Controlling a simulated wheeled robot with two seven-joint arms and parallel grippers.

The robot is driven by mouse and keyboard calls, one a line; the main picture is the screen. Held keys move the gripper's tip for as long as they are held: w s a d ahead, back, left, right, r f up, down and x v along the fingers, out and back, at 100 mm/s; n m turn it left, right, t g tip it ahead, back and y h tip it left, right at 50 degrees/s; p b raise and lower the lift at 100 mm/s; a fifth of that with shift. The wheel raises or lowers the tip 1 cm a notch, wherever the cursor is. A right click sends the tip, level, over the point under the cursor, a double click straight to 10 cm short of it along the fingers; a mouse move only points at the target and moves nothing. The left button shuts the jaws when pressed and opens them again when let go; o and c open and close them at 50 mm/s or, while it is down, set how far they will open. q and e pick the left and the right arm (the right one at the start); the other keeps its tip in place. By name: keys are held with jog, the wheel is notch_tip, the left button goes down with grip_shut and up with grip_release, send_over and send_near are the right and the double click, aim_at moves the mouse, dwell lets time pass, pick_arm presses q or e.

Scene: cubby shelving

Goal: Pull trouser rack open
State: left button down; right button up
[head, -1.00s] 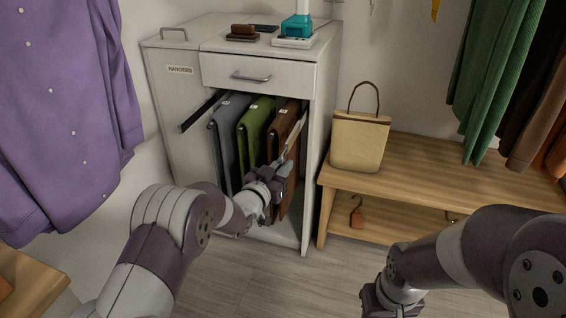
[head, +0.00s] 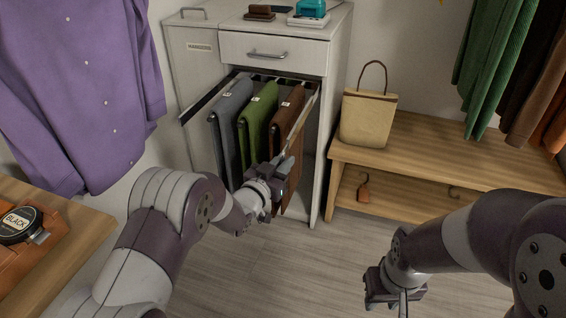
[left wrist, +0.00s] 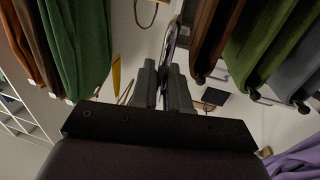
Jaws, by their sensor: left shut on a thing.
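The trouser rack (head: 208,98) sticks out of the white cabinet (head: 340,90), below its drawer. Grey trousers (head: 229,125), green trousers (head: 258,125) and brown trousers (head: 287,125) hang on it. My left gripper (head: 284,166) is at the rack's front right, beside the brown trousers. It is shut on a thin metal part of the rack, which shows between the fingers (left wrist: 163,88) in the left wrist view. The exact grip is partly hidden in the head view. My right gripper (head: 392,290) hangs low at the right, away from the rack; its fingers are unclear.
A wooden bench (head: 430,150) with a beige bag (head: 368,120) stands right of the cabinet. A wooden surface (head: 75,240) with a black tape measure (head: 20,224) is at the left. A purple shirt (head: 85,90) hangs at left. The floor (head: 270,265) in front is clear.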

pick_arm(q)
jog(key=c, duration=1.3)
grip_release()
jog(key=p+v, duration=0.3)
jog(key=v, duration=0.9)
jog(key=shift+s+a, duration=0.2)
jog(key=shift+s, duration=0.1)
